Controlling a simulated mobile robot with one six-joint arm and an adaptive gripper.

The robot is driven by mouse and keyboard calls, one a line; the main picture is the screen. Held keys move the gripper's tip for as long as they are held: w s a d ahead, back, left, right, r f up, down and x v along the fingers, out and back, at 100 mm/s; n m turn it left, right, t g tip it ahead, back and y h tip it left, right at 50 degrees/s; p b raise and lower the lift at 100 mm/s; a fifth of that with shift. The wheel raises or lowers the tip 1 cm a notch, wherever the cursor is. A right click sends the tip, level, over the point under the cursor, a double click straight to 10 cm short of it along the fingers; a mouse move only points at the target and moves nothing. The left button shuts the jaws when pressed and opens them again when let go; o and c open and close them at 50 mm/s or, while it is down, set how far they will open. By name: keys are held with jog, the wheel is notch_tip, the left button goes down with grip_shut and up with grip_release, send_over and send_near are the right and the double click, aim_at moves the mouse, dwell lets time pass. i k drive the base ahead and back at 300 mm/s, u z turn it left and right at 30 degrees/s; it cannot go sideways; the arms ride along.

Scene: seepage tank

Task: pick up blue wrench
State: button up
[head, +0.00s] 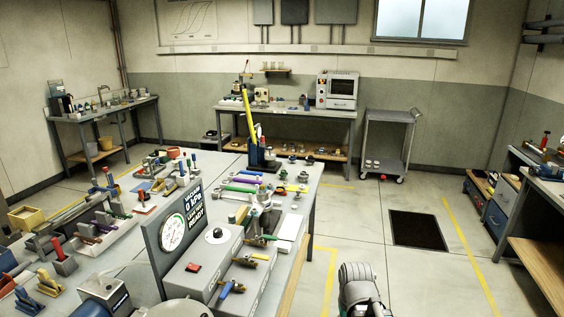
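Several coloured bars that look like wrenches lie side by side on the middle workbench (308,190) in the head view. The one farthest back looks blue, and I take it for the blue wrench (248,173). It is small here, so its exact shape is hard to tell. Green and purple bars lie just in front of it. A grey, rounded part of what appears to be my arm shows at the bottom, right of the bench. No gripper fingers can be made out, and nothing of mine is at the wrench.
A blue stand with a tall yellow lever (254,130) rises just behind the wrenches. A gauge panel (172,232) and grey valve box (215,262) stand nearer. The floor right of the bench is open, with a dark floor grate (417,230) and a cart (388,142) beyond.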

aim_at(242, 172)
jog(key=z, duration=0.3)
jog(key=i, duration=0.75)
jog(key=z, duration=0.45)
jog(key=i, duration=1.55)
jog(key=u, duration=0.4)
jog(key=i, duration=0.75)
jog(key=u, duration=0.45)
jog(key=i, duration=0.55)
jog(key=u, duration=0.35)
